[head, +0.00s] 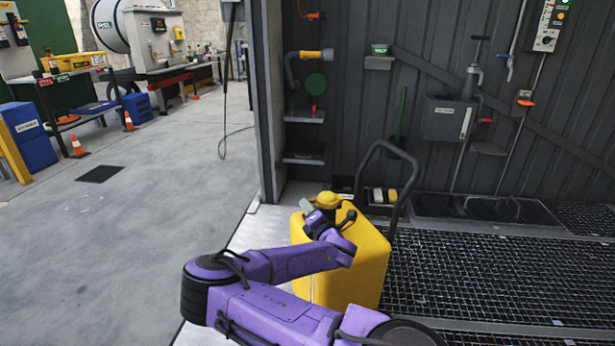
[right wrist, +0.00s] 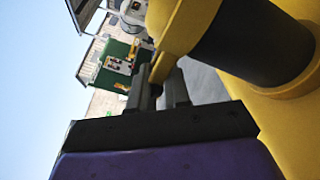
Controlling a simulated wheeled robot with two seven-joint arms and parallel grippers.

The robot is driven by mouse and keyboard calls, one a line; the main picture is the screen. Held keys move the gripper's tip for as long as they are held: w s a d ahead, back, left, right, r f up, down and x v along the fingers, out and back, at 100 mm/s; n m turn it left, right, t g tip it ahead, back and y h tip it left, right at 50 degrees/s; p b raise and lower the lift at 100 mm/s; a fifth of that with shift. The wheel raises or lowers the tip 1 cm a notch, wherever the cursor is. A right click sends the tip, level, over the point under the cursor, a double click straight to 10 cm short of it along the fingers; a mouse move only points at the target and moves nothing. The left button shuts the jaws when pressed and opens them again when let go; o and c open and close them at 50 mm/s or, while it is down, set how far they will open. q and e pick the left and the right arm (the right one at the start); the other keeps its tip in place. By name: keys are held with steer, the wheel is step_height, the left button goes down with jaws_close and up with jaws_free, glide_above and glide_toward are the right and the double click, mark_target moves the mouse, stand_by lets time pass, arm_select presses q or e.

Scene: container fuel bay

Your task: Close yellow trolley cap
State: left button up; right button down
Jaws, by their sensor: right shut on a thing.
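The yellow trolley (head: 345,270) stands upright on the grating edge, with a dark tubular handle (head: 392,148) at its back. Its yellow cap (head: 328,199) is on top. In the right wrist view the cap (right wrist: 182,25) lies over the end of a dark neck (right wrist: 250,48), which rises from a yellow collar. My right gripper (head: 315,204) is at the left side of the cap. In the wrist view its fingers (right wrist: 164,88) are shut on the cap's protruding tab. The fingertips' contact is partly hidden. My left gripper is out of view.
Metal grating (head: 470,275) extends right of the trolley. A dark ribbed wall (head: 430,85) with pipes and a grey box (head: 448,119) stands behind. Open concrete floor (head: 150,220) is at left, with orange cones (head: 78,147) and a workbench farther back.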

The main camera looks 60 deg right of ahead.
steer(key=c, duration=1.2)
jaws_free()
steer(key=shift+s+d, duration=0.1)
steer(key=shift+s, duration=0.1)
steer(key=shift+w, duration=0.1)
steer(key=p+v, duration=0.1)
steer(key=v, duration=0.9)
steer(key=shift+s+a, duration=0.2)
steer(key=shift+a, duration=0.1)
